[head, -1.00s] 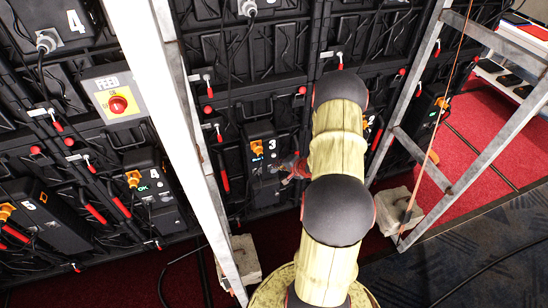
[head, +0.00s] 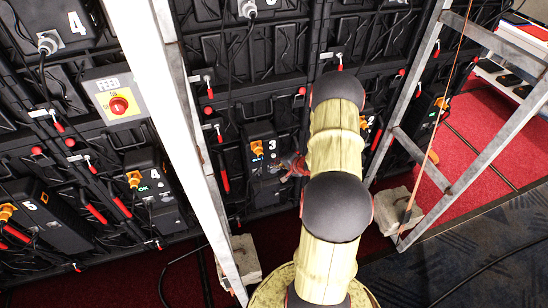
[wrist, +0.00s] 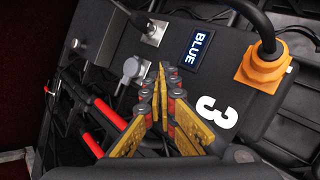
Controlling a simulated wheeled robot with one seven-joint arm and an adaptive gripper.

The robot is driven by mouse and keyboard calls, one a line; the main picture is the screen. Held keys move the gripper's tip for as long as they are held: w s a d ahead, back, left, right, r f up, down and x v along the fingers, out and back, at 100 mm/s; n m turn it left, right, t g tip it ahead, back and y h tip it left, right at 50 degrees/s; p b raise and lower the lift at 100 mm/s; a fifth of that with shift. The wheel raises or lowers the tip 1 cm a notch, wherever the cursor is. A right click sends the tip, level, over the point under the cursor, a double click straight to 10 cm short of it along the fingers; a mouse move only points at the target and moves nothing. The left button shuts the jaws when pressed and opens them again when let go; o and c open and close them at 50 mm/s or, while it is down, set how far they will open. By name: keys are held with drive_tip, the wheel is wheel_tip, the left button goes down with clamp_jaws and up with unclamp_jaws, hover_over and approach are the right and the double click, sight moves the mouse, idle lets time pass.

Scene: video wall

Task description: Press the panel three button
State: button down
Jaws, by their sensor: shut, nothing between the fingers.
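The panel three box (head: 258,150) is black, with a white 3, a small screen and an orange plug, low on the video wall in the head view. In the wrist view the box (wrist: 245,95) fills the middle, its screen (wrist: 201,48) reading BLUE. My gripper (wrist: 161,70) is shut and empty, its yellow fingertips over the box face, below and left of the screen. Whether they touch it I cannot tell. No button shows clearly; the fingertips cover part of the face. In the head view my gripper (head: 284,176) is at the box's right side, partly hidden by my arm.
A white frame post (head: 168,110) stands left of my arm, and a grey metal frame (head: 430,120) stands right. A red FEED button (head: 119,105) and a panel 4 box (head: 153,190) are at left. Two metal connectors (wrist: 130,70) (wrist: 152,33) sit left of the screen.

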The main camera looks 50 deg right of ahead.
drive_tip(key=shift+w, duration=0.1)
idle(0.7)
drive_tip(key=shift+w+d+p, duration=0.2)
drive_tip(key=shift+w+p, duration=0.1)
drive_tip(key=shift+p, duration=0.3)
drive_tip(key=shift+w+d+p, duration=0.2)
drive_tip(key=shift+w+p, duration=0.1)
drive_tip(key=shift+w, duration=0.05)
idle(0.7)
drive_tip(key=shift+s+a+p, duration=0.4)
drive_tip(key=shift+s+p, duration=0.05)
drive_tip(key=shift+s, duration=0.3)
drive_tip(key=shift+s+a+p, duration=0.3)
drive_tip(key=shift+s+a, duration=0.1)
drive_tip(key=shift+s, duration=0.35)
drive_tip(key=shift+s+a+p, duration=0.3)
drive_tip(key=shift+s+a, duration=0.1)
drive_tip(key=shift+s, duration=0.3)
drive_tip(key=shift+s+a+p, duration=0.3)
drive_tip(key=shift+s+a, duration=0.1)
drive_tip(key=shift+s, duration=0.35)
